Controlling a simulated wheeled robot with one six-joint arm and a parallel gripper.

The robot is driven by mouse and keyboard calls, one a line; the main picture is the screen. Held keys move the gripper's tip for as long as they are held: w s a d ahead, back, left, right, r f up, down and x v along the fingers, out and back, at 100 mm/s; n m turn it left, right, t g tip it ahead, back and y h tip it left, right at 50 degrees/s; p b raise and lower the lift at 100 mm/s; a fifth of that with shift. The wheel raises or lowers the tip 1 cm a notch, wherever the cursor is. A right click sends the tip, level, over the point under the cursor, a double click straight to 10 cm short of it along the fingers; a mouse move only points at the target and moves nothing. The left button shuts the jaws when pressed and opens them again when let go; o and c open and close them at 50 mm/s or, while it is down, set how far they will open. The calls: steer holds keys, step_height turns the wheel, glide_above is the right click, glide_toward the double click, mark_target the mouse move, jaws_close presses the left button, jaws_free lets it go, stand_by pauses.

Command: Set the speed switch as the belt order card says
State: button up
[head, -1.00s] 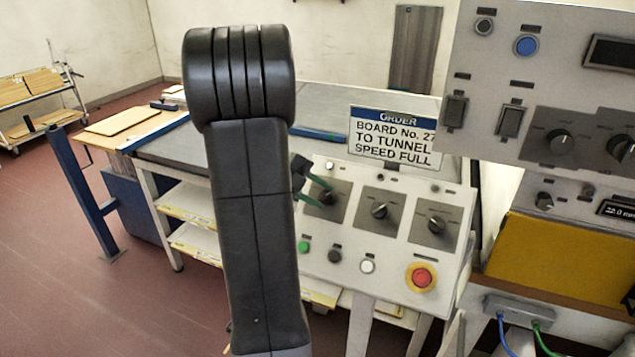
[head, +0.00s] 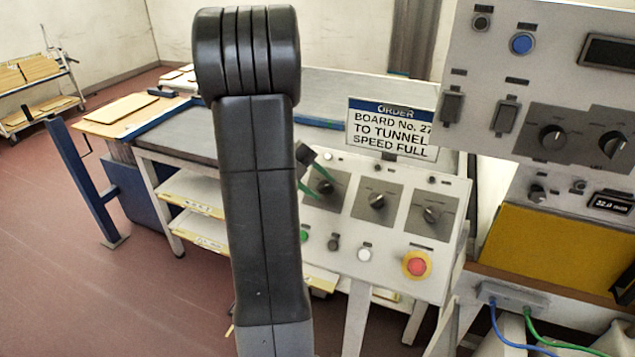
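The order card (head: 390,131) stands behind the sloped control panel (head: 385,272) and reads "BOARD No. 27 TO TUNNEL SPEED FULL". The panel has three rotary switches on dark plates: a left one (head: 325,187), a middle one (head: 376,201) and a right one (head: 430,214). Their labels are too small to read, so I cannot tell which sets speed. My gripper (head: 315,182), with green fingers, is at the left switch. Its fingers are apart, with the knob close to their tips; I cannot tell whether they touch it. My arm hides the area left of it.
Below the switches are a green button (head: 304,236), a white button (head: 364,254) and a red emergency stop (head: 416,265). A grey upper panel (head: 560,90) with more knobs juts in at right. A yellow box (head: 545,248) stands beneath it. Open floor lies at left.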

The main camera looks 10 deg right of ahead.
steer(key=shift+o, duration=0.8)
steer(key=shift+w+a+r, duration=0.1)
steer(key=shift+a+r, duration=0.05)
steer(key=shift+r, duration=0.05)
steer(key=b+v, duration=0.1)
steer(key=v, duration=1.2)
steer(key=shift+a, duration=0.2)
steer(key=p+x, duration=0.1)
steer(key=x, duration=1.2)
steer(key=shift+d+f, duration=0.15)
steer(key=shift+d, duration=0.25)
